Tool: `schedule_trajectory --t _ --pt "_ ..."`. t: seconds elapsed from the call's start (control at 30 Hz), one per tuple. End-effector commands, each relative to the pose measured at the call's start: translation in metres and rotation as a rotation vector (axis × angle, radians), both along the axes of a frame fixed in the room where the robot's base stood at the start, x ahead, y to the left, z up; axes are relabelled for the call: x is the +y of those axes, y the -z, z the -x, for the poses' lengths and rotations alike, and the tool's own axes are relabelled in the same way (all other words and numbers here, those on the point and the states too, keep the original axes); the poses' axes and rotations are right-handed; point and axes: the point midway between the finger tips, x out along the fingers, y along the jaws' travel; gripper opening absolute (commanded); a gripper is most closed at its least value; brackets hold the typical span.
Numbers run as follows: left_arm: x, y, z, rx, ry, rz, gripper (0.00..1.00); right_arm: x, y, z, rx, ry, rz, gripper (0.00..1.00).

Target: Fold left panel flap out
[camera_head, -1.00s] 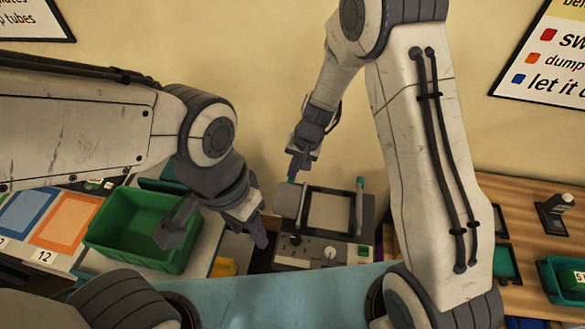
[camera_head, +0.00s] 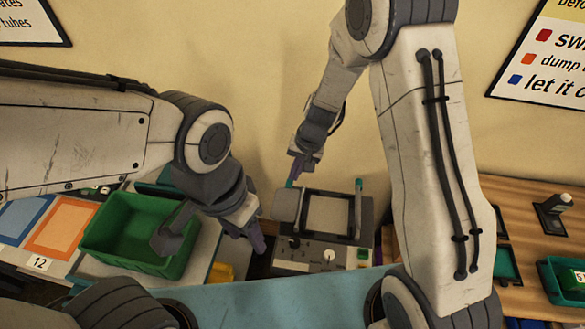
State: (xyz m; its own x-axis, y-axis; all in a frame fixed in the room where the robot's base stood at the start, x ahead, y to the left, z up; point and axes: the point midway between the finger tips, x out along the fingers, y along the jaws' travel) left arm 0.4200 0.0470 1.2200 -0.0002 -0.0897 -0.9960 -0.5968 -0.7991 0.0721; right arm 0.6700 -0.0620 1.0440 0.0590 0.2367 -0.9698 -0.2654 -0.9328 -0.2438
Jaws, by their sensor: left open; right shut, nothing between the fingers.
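A grey panel unit (camera_head: 325,255) stands against the back wall, with a pale flat screen-like face, knobs and a green button. At its left edge is a light grey flap (camera_head: 287,206), standing beside the dark frame, with a teal tip near the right gripper. My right gripper (camera_head: 294,180) is shut and empty, pointing down right at that teal tip; whether it touches cannot be told. My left gripper (camera_head: 255,243) is open and empty, left of and lower than the flap, between the unit and the green bin. A teal-tipped post (camera_head: 358,200) stands on the unit's right side.
A green bin (camera_head: 115,248) stands to the left, beside blue and orange mats (camera_head: 62,228). A wooden table (camera_head: 525,235) at the right holds a small dark stand (camera_head: 552,215) and a teal tray (camera_head: 555,280). My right arm passes just right of the unit.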

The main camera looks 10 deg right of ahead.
Motion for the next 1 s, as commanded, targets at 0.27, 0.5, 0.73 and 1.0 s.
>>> schedule_trajectory --t 0.27,0.5,0.73,1.0 --pt "0.000 -0.031 0.000 0.000 0.004 0.000 0.50 0.003 -0.036 -0.001 -0.002 0.001 0.000 0.00" --pt "0.000 -0.025 0.000 0.000 0.005 0.000 0.50 0.010 -0.082 -0.005 -0.010 -0.001 -0.003 0.00" --pt "0.000 -0.016 0.000 0.000 0.003 0.000 0.50 0.015 -0.122 -0.006 -0.006 0.000 -0.002 0.00" --pt "0.000 -0.014 0.000 0.000 0.002 0.000 0.50 0.016 -0.139 -0.005 0.000 0.002 0.000 0.00"
